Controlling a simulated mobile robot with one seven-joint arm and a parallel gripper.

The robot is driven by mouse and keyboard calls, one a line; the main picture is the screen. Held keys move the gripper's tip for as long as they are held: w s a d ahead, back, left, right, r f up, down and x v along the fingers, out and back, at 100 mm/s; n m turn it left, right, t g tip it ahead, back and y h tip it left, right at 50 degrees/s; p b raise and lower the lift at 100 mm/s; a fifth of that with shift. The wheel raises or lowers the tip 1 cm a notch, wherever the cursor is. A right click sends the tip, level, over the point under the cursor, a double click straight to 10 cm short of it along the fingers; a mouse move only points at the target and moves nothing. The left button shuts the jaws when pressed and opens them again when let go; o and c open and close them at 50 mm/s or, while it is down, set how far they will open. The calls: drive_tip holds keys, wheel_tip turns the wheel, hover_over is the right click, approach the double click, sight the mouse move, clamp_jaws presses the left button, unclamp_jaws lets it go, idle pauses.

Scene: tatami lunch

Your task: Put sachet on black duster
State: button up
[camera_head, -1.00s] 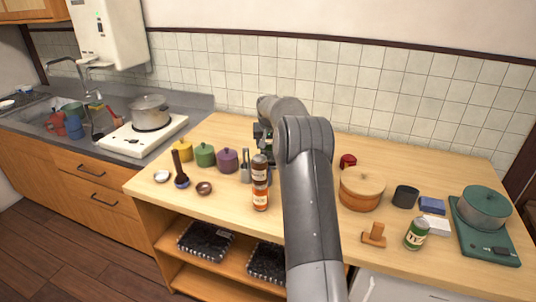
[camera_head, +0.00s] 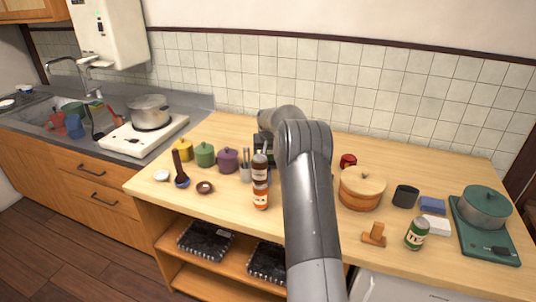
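I cannot make out a sachet; my arm hides part of the wooden counter (camera_head: 225,125). No thing is surely the black duster; a short black cylinder (camera_head: 405,196) stands at the right, between the lidded wooden pot and a blue block. My arm reaches over the middle of the counter and bends down at its far side. A dark part of its end shows left of the elbow, behind the bottles. The fingertips are hidden, so I cannot see whether my gripper is open or what it holds.
Two stacked-looking bottles (camera_head: 260,182) stand just left of my arm, near a utensil holder (camera_head: 245,173) and a purple pot (camera_head: 228,160). The back right is clear.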

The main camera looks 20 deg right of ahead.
drive_tip(key=v, duration=1.2)
drive_tip(key=s+a+r+n, duration=0.1)
drive_tip(key=s+a+r, duration=0.65)
drive_tip(key=s, duration=0.25)
drive_tip(key=s+a+r+n, duration=0.1)
drive_tip(key=s+a+r, duration=0.5)
drive_tip(key=s+a, duration=0.3)
drive_tip(key=s+a+f, duration=0.2)
drive_tip(key=s, duration=0.7)
drive_tip(key=s+a+f+n+t+y, duration=0.1)
drive_tip(key=s+a+f, duration=0.1)
drive_tip(key=s, duration=0.8)
drive_tip(key=s+a+f+n, duration=0.1)
drive_tip(key=s+a+f, duration=0.1)
drive_tip(key=s, duration=0.7)
drive_tip(key=shift+s+a+t+y, duration=0.25)
drive_tip(key=shift+a+t+y, duration=0.05)
drive_tip(key=shift+a, duration=0.3)
